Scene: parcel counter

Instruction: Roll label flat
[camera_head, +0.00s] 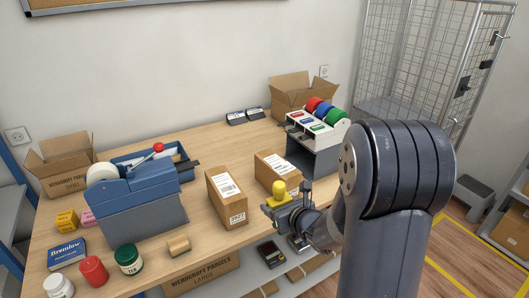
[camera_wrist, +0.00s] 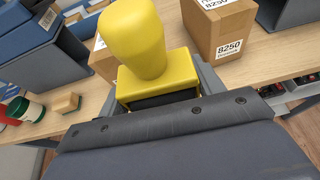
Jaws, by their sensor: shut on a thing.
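My gripper (camera_head: 290,207) is shut on a yellow hand tool (camera_head: 279,192) with a rounded knob and a block-shaped body. The tool also shows in the wrist view (camera_wrist: 140,38), upright, with its dark underside between the jaws. I cannot tell whether it has a roller. A carton (camera_head: 232,207) with a white label on top stands left of my gripper. A second labelled carton (camera_head: 264,172) stands behind my gripper. The right carton in the wrist view (camera_wrist: 208,38) has a label reading 8250. My gripper is in front of the cartons at the counter's front edge, apart from them.
A blue tape dispenser (camera_head: 140,200) stands at left. A small wooden block (camera_head: 178,245), a green jar (camera_head: 129,260) and a red jar (camera_head: 93,270) are near the front edge. A rack with coloured rolls (camera_head: 320,125) and an open carton (camera_head: 290,92) stand at back right. Mid-counter behind the cartons is clear.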

